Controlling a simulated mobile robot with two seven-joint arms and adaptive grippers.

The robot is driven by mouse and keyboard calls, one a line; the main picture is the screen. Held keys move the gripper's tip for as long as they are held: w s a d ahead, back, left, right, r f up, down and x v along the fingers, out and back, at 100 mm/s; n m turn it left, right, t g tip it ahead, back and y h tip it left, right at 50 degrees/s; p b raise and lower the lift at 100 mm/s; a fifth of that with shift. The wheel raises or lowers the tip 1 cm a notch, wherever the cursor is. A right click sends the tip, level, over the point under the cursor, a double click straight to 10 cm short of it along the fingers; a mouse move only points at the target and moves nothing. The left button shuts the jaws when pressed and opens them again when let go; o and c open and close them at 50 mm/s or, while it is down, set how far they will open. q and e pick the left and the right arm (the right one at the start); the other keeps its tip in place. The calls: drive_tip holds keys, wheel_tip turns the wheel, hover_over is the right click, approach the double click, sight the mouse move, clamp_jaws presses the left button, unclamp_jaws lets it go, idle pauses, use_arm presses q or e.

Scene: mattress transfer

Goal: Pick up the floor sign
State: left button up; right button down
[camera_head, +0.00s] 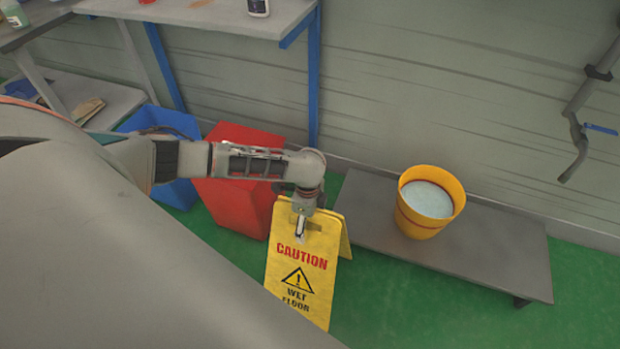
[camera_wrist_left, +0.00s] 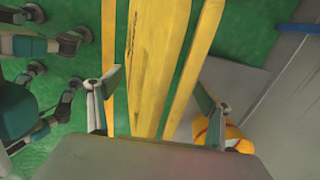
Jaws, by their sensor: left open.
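The yellow floor sign (camera_head: 300,268), marked "CAUTION WET FLOOR", stands on the green floor, its two panels spread. My left gripper (camera_head: 302,222) is at the top of the sign, overlapping its upper edge in the head view. In the left wrist view the sign (camera_wrist_left: 160,55) shows as yellow strips running between the two fingers. The left gripper (camera_wrist_left: 158,95) is open there, its fingers apart on either side of the sign's middle strips. I cannot tell whether a finger touches the sign. My right gripper is not in view.
A yellow bucket (camera_head: 429,226) with pale contents stands on a low grey bench (camera_head: 490,258) right of the sign. A red bin (camera_head: 240,212) and a blue bin (camera_head: 175,192) stand behind my left arm. Green floor (camera_head: 390,300) is clear in front of the bench.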

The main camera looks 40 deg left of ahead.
use_arm(q)
drive_tip(key=shift+f, duration=0.3)
drive_tip(key=shift+w, duration=0.1)
drive_tip(key=c, duration=2.2)
drive_tip(key=shift+r, duration=0.2)
